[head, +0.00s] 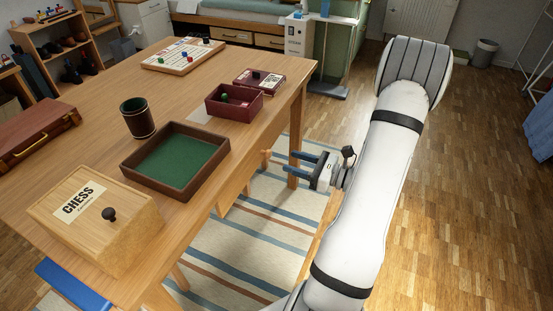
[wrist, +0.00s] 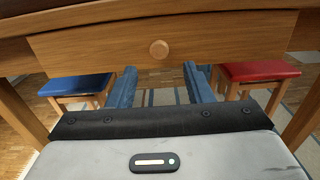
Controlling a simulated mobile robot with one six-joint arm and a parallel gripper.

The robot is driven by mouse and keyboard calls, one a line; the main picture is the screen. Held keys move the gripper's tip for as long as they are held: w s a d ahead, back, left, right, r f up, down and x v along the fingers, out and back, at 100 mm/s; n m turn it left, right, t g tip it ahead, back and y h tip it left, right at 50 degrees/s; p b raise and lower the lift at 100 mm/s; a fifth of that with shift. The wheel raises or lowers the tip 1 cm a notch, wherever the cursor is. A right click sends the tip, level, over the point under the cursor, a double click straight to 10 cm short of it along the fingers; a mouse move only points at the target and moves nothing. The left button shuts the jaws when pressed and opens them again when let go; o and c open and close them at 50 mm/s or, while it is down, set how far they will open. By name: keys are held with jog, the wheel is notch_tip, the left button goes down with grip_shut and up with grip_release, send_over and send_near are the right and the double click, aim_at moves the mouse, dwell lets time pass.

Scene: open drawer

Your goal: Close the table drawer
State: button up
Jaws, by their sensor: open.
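The wooden table (head: 185,75) stands at the left of the head view. In the wrist view its drawer front (wrist: 90,48) spans the upper picture, with a round wooden knob (wrist: 159,49) in the middle. In the head view the drawer (head: 231,192) shows as a wooden piece standing out from the table's right side, mostly hidden under the top. I cannot tell exactly how far it is out. My gripper (head: 290,163) is open and empty beside the table's right side. In the wrist view its blue fingers (wrist: 159,72) straddle the knob's line, apart from it.
A chess box (head: 125,232), green-lined tray (head: 175,160), dice cup (head: 138,117) and red box (head: 235,103) stand on the table. A blue stool (wrist: 77,86) and red stool (wrist: 258,72) flank the gripper's view. Floor at right is clear.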

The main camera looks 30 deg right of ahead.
jog(key=b+x, duration=0.1)
jog(key=x, duration=0.5)
jog(key=shift+a, duration=0.15)
grip_shut()
dwell(0.4)
